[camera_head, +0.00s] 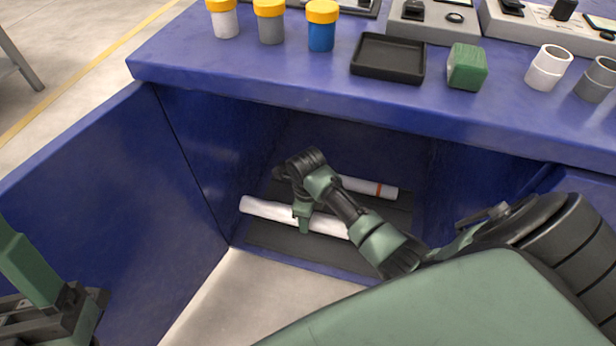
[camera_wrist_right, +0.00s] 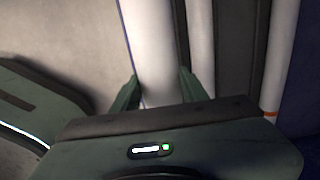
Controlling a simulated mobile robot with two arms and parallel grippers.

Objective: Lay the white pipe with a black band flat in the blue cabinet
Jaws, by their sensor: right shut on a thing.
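The blue cabinet (camera_head: 205,150) stands open below its worktop. My right gripper (camera_head: 303,222) reaches inside and is shut on a white pipe (camera_head: 265,209), which lies level, low over the dark cabinet floor near the front edge. I cannot tell whether the pipe touches the floor. In the right wrist view the same pipe (camera_wrist_right: 153,45) runs between the fingers (camera_wrist_right: 158,90). No black band shows on its visible part; the rest is hidden by the gripper and arm. My left gripper (camera_head: 60,300) is partly in view at lower left, outside the cabinet; its opening is unclear.
Another white pipe with an orange-red band (camera_head: 370,187) lies farther back inside the cabinet. The open door (camera_head: 100,210) stands at left. Capped jars (camera_head: 321,27), a black tray (camera_head: 388,60), a green block (camera_head: 467,68) and grey-white cups (camera_head: 548,68) are on the worktop.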

